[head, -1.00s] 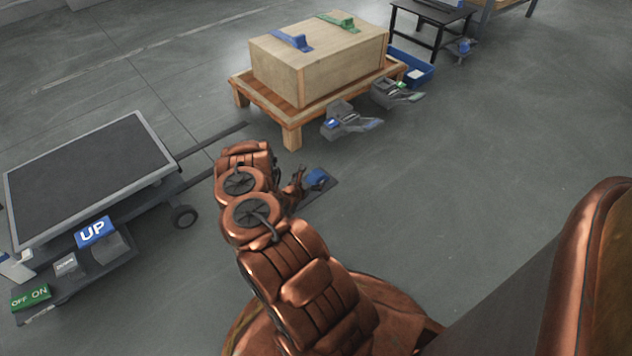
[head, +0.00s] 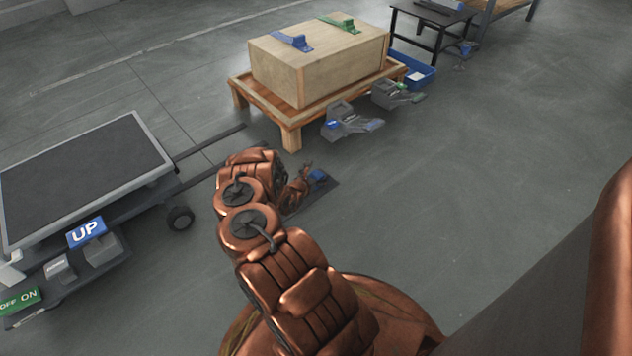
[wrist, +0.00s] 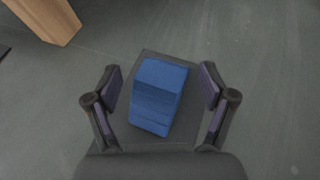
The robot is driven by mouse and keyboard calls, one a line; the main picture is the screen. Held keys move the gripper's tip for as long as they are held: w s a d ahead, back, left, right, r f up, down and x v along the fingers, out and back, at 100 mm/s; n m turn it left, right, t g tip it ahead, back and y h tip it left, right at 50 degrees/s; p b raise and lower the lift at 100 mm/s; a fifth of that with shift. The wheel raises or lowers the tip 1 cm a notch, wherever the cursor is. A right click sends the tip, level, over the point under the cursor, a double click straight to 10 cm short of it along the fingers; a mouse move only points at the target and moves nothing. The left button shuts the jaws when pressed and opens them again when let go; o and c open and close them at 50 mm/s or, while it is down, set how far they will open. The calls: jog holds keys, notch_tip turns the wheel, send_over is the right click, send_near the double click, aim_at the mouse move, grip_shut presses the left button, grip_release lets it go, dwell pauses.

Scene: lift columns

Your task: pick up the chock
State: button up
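The chock is a blue stepped block (wrist: 158,95) lying on a dark flat mat (wrist: 150,58) on the floor. In the wrist view it sits between the two fingers of my gripper (wrist: 160,90), with a gap on each side. My gripper is open and empty, above the chock. In the head view the chock (head: 319,176) shows as a small blue shape on the mat (head: 325,194), just right of my gripper (head: 304,184). My arm hides part of the mat there.
A wooden crate (head: 322,72) stands on a low wooden platform (head: 291,137) beyond the chock. Grey pedal units (head: 350,121) sit at its front. A lift cart (head: 85,175) with an UP switch (head: 86,232) stands at left. The floor at right is clear.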

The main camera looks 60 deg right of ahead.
aim_at(315, 176)
jog(key=c, duration=1.2)
notch_tip(315, 176, up, 10)
jog(key=p, duration=0.5)
jog(key=shift+p, duration=0.4)
jog(key=shift+w, duration=0.1)
